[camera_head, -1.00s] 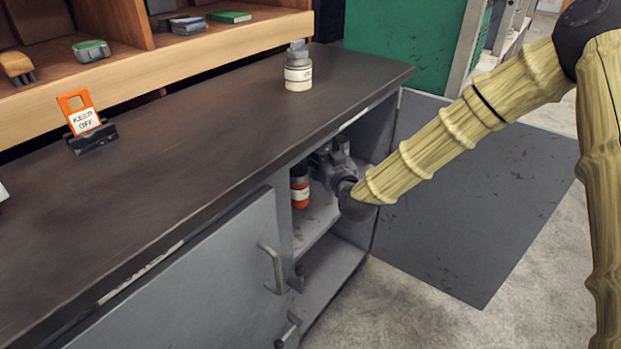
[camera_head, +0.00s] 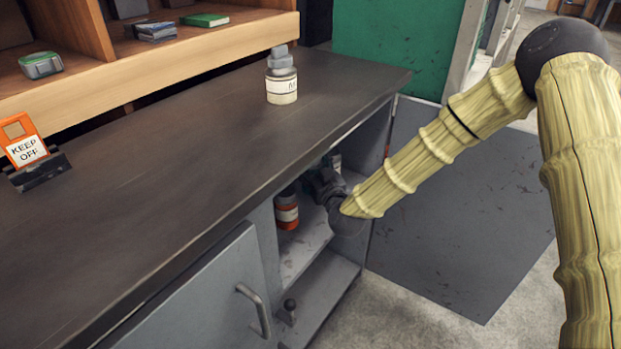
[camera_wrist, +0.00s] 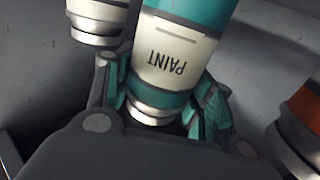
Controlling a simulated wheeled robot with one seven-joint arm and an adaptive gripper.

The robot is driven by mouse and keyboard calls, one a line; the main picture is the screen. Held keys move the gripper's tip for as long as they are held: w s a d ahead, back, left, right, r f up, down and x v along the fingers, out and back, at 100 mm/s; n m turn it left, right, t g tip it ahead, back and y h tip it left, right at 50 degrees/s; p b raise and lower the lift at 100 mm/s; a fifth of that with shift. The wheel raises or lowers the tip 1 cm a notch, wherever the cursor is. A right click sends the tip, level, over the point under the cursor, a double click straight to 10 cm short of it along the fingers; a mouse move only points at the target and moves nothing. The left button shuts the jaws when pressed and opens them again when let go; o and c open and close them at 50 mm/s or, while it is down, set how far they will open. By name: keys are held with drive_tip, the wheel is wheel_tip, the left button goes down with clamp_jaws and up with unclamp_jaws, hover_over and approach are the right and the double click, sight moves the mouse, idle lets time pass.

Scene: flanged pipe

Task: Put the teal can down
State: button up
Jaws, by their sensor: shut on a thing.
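The teal can (camera_wrist: 175,60), with a white label reading PAINT, fills the middle of the wrist view. My gripper (camera_wrist: 163,100) is shut on it, with a teal-padded finger at each side. In the head view my gripper (camera_head: 322,182) is inside the open cabinet, above its upper shelf (camera_head: 300,255). A small teal and white patch shows just beyond it, mostly hidden by the gripper and countertop. I cannot tell whether the can's base touches the shelf.
An orange can (camera_head: 287,210) stands on the shelf to the left of my gripper, and a white-labelled can (camera_wrist: 97,20) is close on the other side. The countertop (camera_head: 190,160) overhangs the opening. A pale jar (camera_head: 281,80) and a KEEP OFF sign (camera_head: 27,150) stand on top.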

drive_tip(key=shift+f+b, duration=0.35)
drive_tip(key=shift+f, duration=1.5)
drive_tip(key=shift+f, duration=0.15)
drive_tip(key=o, duration=1.4)
drive_tip(key=shift+s, duration=0.15)
drive_tip(key=p+v, duration=0.1)
drive_tip(key=v, duration=1)
drive_tip(key=shift+s+d, duration=0.15)
drive_tip(key=shift+s, duration=0.25)
